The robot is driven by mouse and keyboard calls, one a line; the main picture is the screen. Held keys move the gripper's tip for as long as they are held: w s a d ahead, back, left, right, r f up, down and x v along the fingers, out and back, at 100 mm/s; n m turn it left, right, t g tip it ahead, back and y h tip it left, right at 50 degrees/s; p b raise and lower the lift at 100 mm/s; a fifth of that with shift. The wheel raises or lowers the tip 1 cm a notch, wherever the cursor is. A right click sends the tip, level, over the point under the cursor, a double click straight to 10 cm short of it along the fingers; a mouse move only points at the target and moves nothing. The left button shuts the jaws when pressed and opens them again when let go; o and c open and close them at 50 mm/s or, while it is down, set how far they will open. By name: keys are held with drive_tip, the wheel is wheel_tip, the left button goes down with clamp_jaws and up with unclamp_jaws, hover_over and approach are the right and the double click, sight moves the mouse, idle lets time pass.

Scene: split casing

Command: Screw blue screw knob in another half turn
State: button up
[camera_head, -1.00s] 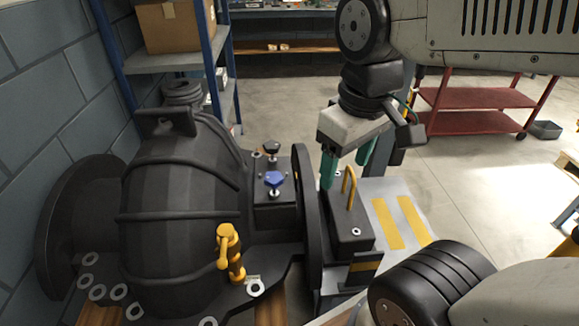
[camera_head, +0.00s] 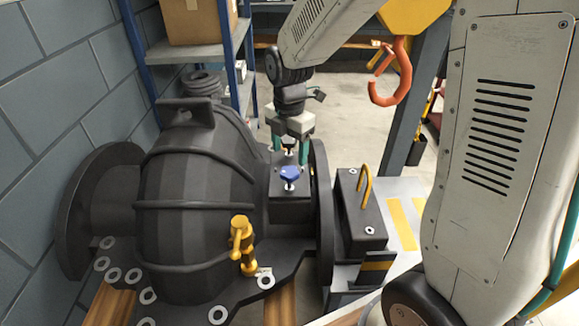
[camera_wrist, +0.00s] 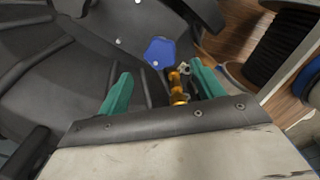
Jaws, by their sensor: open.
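The blue screw knob (camera_head: 290,174) stands upright on its metal stem on a dark block of the black casing (camera_head: 190,190). My gripper (camera_head: 290,156) is open and empty, pointing down just behind the knob. In the wrist view the blue knob (camera_wrist: 160,52) is a five-sided disc between and slightly beyond the open fingertips (camera_wrist: 160,70). Neither finger visibly touches it.
A yellow valve (camera_head: 242,245) stands on the casing's front flange. A dark box with a yellow handle (camera_head: 364,184) is to the right of the large flange. An orange hook (camera_head: 392,75) hangs at upper right. Blue-posted shelving (camera_head: 185,52) stands behind the casing.

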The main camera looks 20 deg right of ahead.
sight(289, 171)
wheel_tip(289, 171, down, 6)
drive_tip(key=shift+f, duration=0.1)
drive_tip(key=c, duration=1)
